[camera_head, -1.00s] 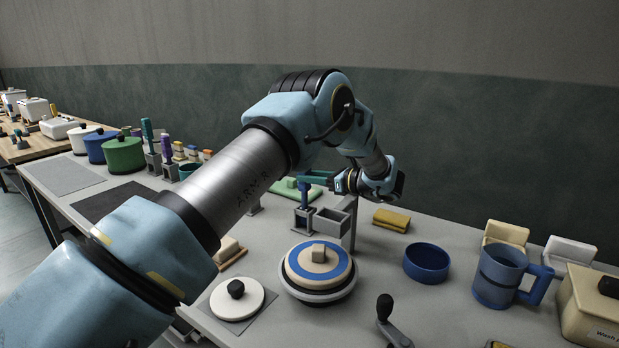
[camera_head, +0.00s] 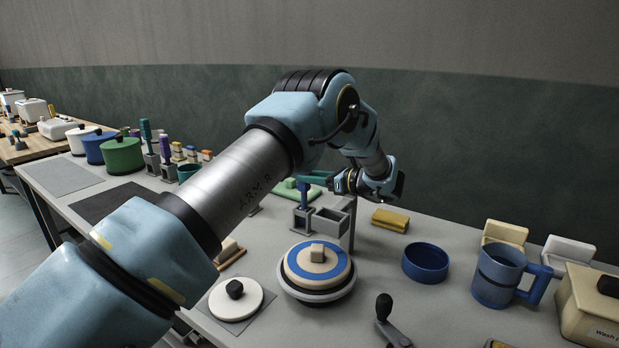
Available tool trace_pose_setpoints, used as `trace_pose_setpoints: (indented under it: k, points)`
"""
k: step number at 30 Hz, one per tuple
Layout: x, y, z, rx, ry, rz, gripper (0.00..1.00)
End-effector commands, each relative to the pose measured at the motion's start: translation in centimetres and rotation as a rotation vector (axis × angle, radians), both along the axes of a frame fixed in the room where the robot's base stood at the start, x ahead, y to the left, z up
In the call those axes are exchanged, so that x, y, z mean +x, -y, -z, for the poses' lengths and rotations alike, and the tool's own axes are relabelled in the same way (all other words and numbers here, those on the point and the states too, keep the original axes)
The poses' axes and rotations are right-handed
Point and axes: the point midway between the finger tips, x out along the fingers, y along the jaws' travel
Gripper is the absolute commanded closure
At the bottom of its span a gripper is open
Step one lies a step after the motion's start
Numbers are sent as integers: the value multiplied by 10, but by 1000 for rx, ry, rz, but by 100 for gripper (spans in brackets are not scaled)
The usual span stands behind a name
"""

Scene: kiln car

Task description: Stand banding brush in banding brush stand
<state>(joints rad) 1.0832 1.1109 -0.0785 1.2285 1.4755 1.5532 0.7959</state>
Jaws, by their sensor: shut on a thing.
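The blue banding brush (camera_head: 304,196) is upright at the middle of the bench, in line with the small grey banding brush stand (camera_head: 302,219). Its lower end meets or overlaps the top of the stand; I cannot tell how deep it sits. My gripper (camera_head: 311,179) reaches in from the right and is shut on the upper part of the brush. The fingertips are small and partly hidden, so the exact grip is unclear.
A grey open box (camera_head: 329,221) and an upright post (camera_head: 351,226) stand just right of the stand. A banding wheel (camera_head: 318,285) is in front. A yellow block (camera_head: 390,220), blue bowl (camera_head: 426,262) and blue mug (camera_head: 497,276) are to the right.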

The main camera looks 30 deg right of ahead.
Motion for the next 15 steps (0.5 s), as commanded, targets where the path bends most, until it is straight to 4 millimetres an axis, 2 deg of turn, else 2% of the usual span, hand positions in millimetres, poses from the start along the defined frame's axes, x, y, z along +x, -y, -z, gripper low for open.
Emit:
trace_pose_setpoints:
  k: [4,5,13,15]
  points:
    - [0,0,0,1,0,0,100]
    - [0,0,1,1,0,0,61]
    - [0,0,1,1,0,0,31]
    - [0,0,1,1,0,0,28]
